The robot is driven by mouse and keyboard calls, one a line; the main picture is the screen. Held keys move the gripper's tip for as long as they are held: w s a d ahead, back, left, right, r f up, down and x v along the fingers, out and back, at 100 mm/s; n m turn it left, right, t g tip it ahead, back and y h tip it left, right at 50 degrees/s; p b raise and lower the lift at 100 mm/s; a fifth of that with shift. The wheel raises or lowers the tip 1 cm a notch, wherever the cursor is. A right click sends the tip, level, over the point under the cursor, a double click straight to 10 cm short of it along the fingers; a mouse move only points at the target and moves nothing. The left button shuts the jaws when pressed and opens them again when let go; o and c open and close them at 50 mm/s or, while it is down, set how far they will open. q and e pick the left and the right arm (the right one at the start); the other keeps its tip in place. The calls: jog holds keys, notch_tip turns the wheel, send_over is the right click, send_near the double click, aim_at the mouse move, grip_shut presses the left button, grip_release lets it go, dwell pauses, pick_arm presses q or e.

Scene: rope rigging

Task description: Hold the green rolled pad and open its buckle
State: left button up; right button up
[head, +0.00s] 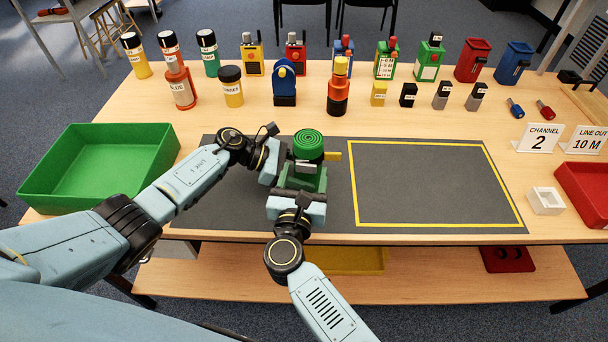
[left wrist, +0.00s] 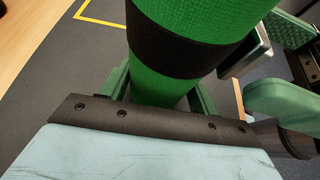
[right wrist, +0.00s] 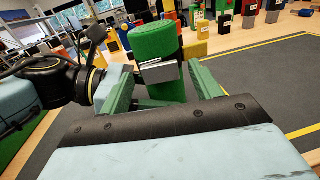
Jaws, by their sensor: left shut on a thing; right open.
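The green rolled pad (head: 308,146) stands upright on the dark mat, its spiral end up. A black strap (left wrist: 180,45) runs around it. A grey metal buckle (right wrist: 160,73) sits on the strap, on the side facing my right wrist camera; it also shows at the edge of the left wrist view (left wrist: 246,52). My left gripper (left wrist: 160,85) is shut on the pad from the left, below the strap. My right gripper (right wrist: 160,95) is open in front of the pad, its fingers spread to either side of the buckle and not visibly touching it.
The dark mat (head: 340,215) has a yellow-outlined empty area to the right. A green tray (head: 60,195) stands at the left. Several bottles, boxes and tools line the back, with an orange-and-yellow bottle (head: 338,90) behind the pad. A white square holder (head: 546,201) lies at the right.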

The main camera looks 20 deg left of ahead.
jog(key=shift+s, duration=0.1)
jog(key=s+d, duration=0.1)
jog(key=s, duration=0.6)
jog(key=shift+s, duration=0.15)
